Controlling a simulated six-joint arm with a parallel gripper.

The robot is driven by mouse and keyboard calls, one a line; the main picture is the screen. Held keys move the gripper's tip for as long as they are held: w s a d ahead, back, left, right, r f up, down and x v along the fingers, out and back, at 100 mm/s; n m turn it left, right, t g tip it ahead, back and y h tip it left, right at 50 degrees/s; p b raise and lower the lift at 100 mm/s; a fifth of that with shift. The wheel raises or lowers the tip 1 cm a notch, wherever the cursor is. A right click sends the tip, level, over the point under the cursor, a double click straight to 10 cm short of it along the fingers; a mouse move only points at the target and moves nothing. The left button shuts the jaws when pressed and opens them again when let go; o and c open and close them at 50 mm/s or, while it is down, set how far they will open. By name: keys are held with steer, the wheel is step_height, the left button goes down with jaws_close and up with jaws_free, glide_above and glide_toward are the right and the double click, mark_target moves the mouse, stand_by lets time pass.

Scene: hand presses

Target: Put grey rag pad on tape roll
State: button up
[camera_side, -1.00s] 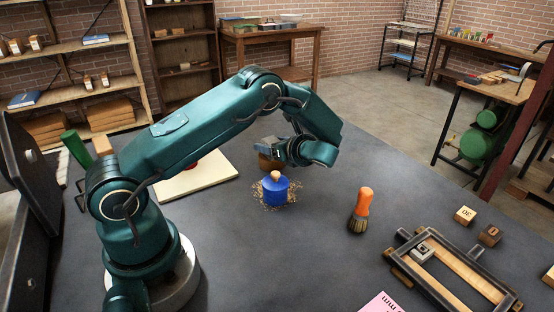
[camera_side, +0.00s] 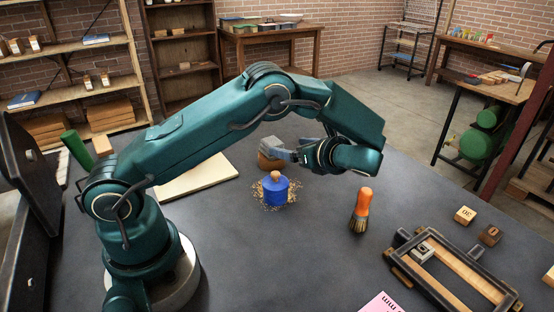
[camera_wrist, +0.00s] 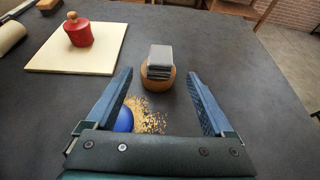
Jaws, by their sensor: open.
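The grey rag pad (camera_wrist: 160,61) looks like a folded stack. It lies on top of the brown tape roll (camera_wrist: 158,83) in the wrist view. In the side view the pad (camera_side: 270,147) also shows above the roll (camera_side: 268,164), close to my gripper (camera_side: 292,156). In the wrist view my gripper (camera_wrist: 158,76) is open, with one blue finger to each side of the pad and roll. Both fingers stand apart from the pad, with nothing held between them.
A blue pot with a wooden knob (camera_side: 275,190) stands in crumbs beside the roll. A cream slab (camera_wrist: 60,58) bears a red knobbed object (camera_wrist: 77,32). An orange-handled brush (camera_side: 361,208) and a framed press (camera_side: 455,268) are to the right. Table around the brush is clear.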

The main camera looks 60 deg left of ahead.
steer(key=s+d+r+n+t+h, duration=0.2)
steer(key=s+d+r+n+h, duration=0.2)
steer(key=s+n, duration=0.5)
steer(key=s+d+r+n+t+h, duration=0.3)
steer(key=s+d+r+n+h, duration=0.1)
steer(key=s+d+n+h, duration=0.5)
steer(key=shift+d+r+t+h, duration=0.15)
steer(key=shift+d+t+h, duration=0.15)
steer(key=shift+d, duration=0.25)
